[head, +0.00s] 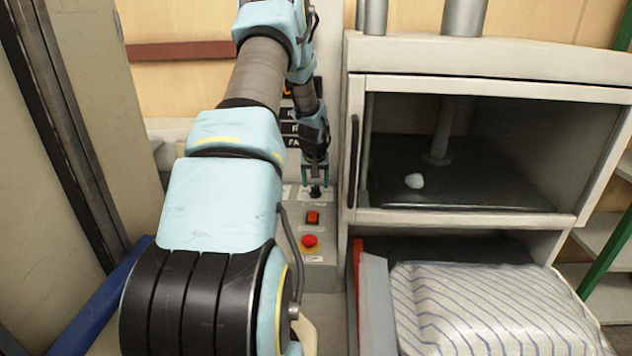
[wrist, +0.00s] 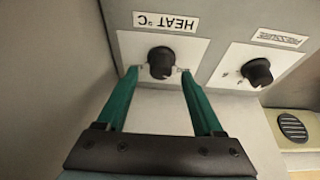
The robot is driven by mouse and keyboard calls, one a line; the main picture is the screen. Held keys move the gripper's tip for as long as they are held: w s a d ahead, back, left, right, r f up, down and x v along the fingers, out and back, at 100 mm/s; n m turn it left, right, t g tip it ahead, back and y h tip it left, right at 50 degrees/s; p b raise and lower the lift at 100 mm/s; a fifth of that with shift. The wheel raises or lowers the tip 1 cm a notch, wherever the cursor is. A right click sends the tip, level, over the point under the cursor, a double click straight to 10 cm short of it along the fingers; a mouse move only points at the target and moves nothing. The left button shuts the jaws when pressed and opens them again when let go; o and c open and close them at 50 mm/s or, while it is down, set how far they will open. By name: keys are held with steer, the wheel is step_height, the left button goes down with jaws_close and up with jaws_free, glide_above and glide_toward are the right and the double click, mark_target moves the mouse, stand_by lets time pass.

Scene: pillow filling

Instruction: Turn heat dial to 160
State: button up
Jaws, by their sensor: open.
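The heat dial (wrist: 161,62) is a round black knob on a white plate under a label reading HEAT °C, upside down in the wrist view. My gripper (wrist: 160,72) has its two green fingers on either side of this knob, with the tips near its left and right edges. I cannot tell whether the tips touch it. No scale numbers can be read, so the dial's setting is not clear. In the head view my gripper (head: 315,178) points down at the control panel (head: 323,272), and a black knob (head: 315,193) shows just below it.
A second black knob labelled PRESSURE (wrist: 257,72) sits to the right in the wrist view. A red square switch (head: 313,218) and a red round button (head: 309,241) are on the panel. A glass-fronted chamber (head: 460,219) and a striped pillow (head: 490,310) are at the right.

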steer(key=shift+x, duration=0.85)
jaws_close()
